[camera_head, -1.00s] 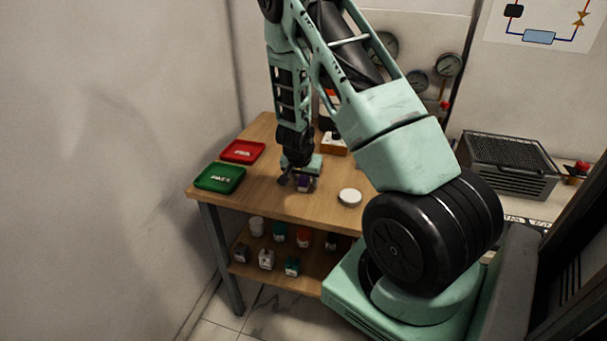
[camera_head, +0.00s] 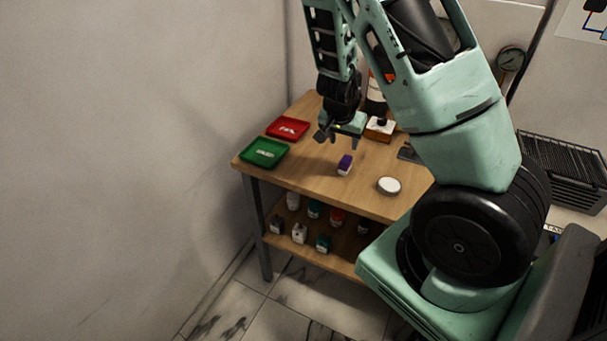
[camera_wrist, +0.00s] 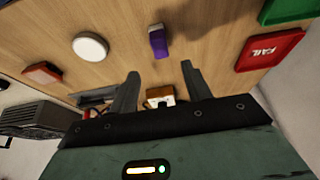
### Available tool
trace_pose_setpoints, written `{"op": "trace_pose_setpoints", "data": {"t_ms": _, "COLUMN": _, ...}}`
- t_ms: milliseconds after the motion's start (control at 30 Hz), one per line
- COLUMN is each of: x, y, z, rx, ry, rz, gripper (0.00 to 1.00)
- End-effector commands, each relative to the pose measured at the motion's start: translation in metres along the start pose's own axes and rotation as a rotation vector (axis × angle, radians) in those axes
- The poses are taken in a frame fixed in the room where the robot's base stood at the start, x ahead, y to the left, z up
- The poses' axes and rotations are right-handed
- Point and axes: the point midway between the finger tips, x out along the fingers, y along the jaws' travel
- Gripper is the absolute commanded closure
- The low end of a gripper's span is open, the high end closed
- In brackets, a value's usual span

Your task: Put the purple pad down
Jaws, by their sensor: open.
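The purple pad (camera_head: 345,162), a small purple block with a white part, stands on the wooden table (camera_head: 310,181) between the green tray and a white round disc. It also shows in the wrist view (camera_wrist: 158,43), beyond my fingertips and apart from them. My gripper (camera_head: 338,140) is open and empty, above the table and a little behind the pad. In the wrist view, its two fingers (camera_wrist: 160,78) are spread with nothing between them but a more distant orange and white object.
A green tray (camera_head: 264,152) and a red tray (camera_head: 288,128) lie at the table's left. The white disc (camera_head: 388,186) lies to the right of the pad. An orange box (camera_head: 379,129) stands behind. Several small containers stand on the lower shelf (camera_head: 283,239).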

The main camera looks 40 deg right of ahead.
Motion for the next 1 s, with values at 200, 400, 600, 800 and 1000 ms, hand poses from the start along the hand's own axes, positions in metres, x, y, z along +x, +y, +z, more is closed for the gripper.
{"op": "trace_pose_setpoints", "data": {"t_ms": 200, "x": -0.045, "y": -0.055, "z": 0.072, "rx": -0.204, "ry": -0.144, "rz": -0.15, "gripper": 0.51}}
{"op": "trace_pose_setpoints", "data": {"t_ms": 400, "x": -0.162, "y": -0.091, "z": 0.219, "rx": -0.717, "ry": -0.361, "rz": -0.378, "gripper": 0.51}}
{"op": "trace_pose_setpoints", "data": {"t_ms": 600, "x": -0.268, "y": -0.028, "z": 0.329, "rx": -1.36, "ry": -0.41, "rz": -0.472, "gripper": 0.51}}
{"op": "trace_pose_setpoints", "data": {"t_ms": 800, "x": -0.301, "y": 0.03, "z": 0.357, "rx": -1.742, "ry": -0.318, "rz": -0.435, "gripper": 0.51}}
{"op": "trace_pose_setpoints", "data": {"t_ms": 1000, "x": -0.305, "y": 0.043, "z": 0.359, "rx": -1.822, "ry": -0.287, "rz": -0.415, "gripper": 0.51}}
